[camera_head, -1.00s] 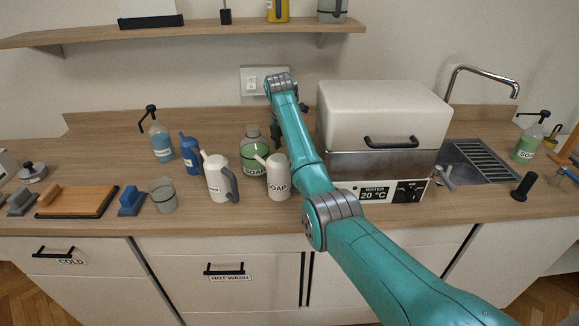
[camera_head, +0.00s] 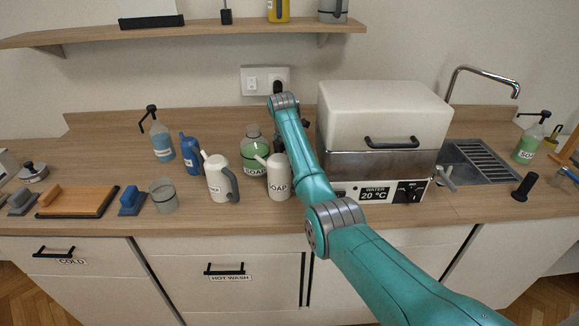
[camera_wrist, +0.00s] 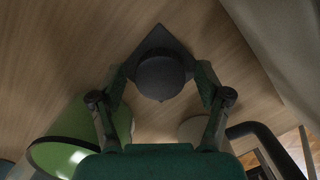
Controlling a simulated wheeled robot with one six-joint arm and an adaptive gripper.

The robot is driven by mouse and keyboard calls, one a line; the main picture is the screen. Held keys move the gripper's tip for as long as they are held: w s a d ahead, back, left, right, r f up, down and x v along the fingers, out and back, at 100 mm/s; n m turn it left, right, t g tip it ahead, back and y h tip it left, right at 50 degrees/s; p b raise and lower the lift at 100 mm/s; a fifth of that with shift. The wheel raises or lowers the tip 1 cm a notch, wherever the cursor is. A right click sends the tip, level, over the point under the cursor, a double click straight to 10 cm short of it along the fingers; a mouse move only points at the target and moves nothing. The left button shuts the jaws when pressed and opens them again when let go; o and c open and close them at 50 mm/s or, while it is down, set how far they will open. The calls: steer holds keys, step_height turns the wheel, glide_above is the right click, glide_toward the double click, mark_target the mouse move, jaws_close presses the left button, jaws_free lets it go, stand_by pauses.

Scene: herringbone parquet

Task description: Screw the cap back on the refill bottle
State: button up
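The refill bottle (camera_head: 254,157) is clear with green liquid and a SOAP label. It stands upright on the counter, its neck showing no cap, and its green-filled body is at lower left in the wrist view (camera_wrist: 62,150). A dark round cap (camera_wrist: 160,77) is in the wrist view, over a dark square patch (camera_wrist: 160,38) on the wood. My gripper (camera_wrist: 163,82) is open, with one finger on each side of the cap and small gaps that look clear. Whether the fingertips are level with the cap is hard to tell. The arm and white jug largely hide the gripper in the head view.
A white SOAP jug (camera_head: 278,178) stands close in front of the bottle. Another white jug (camera_head: 218,180) and a blue bottle (camera_head: 191,154) are to the left. A large white-lidded water bath (camera_head: 383,125) stands close to the right of my arm.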

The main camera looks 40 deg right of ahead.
steer(key=c, duration=0.7)
steer(key=shift+r, duration=2.5)
steer(key=shift+c, duration=0.2)
steer(key=o, duration=0.4)
steer(key=c, duration=0.6)
